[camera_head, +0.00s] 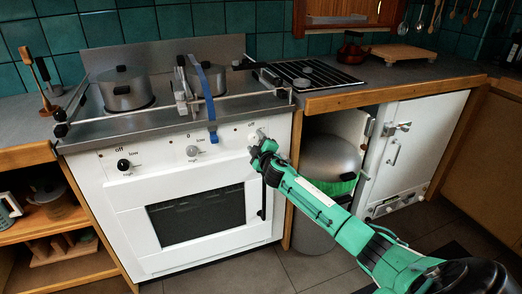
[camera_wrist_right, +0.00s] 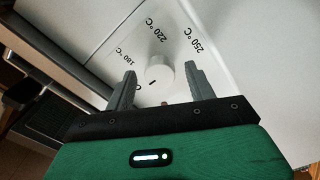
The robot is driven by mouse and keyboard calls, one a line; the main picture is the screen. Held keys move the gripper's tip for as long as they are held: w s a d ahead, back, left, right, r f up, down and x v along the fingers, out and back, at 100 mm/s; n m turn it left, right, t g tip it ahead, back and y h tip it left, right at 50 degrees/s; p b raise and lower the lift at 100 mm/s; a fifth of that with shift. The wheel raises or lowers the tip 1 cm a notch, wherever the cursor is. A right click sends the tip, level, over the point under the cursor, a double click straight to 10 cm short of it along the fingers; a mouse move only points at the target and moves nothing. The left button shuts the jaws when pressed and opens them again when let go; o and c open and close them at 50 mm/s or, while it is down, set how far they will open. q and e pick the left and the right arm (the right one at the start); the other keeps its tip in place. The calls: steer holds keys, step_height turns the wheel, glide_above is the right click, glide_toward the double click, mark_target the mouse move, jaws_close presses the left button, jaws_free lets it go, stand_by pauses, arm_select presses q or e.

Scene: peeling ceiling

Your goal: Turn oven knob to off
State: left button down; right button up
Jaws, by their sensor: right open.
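The white oven (camera_head: 190,175) has a front panel with a black knob (camera_head: 123,165) at the left, a grey knob (camera_head: 192,151) in the middle and a white knob (camera_head: 255,136) at the right. "off" is printed above the left and right knobs. My right gripper (camera_head: 260,150) is at the right knob, which it partly hides. In the right wrist view the round white knob (camera_wrist_right: 159,73) lies between the open fingers of the right gripper (camera_wrist_right: 160,80). A gap shows on both sides. Temperature marks of 180, 220 and 250 °C surround it. My left gripper is out of view.
Two metal pots, one of them the left pot (camera_head: 122,90), stand on the stove behind a front rail (camera_head: 170,108). A blue strap-like item (camera_head: 207,95) hangs over the rail. An open white cabinet door (camera_head: 415,150) and a metal bin (camera_head: 328,160) are right of the oven.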

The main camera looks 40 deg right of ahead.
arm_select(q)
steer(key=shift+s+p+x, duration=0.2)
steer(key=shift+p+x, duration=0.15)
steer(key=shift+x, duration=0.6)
arm_select(e)
steer(key=v, duration=1.3)
steer(key=shift+s, duration=0.2)
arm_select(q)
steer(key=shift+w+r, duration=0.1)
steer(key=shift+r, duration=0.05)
arm_select(e)
steer(key=shift+a, duration=0.1)
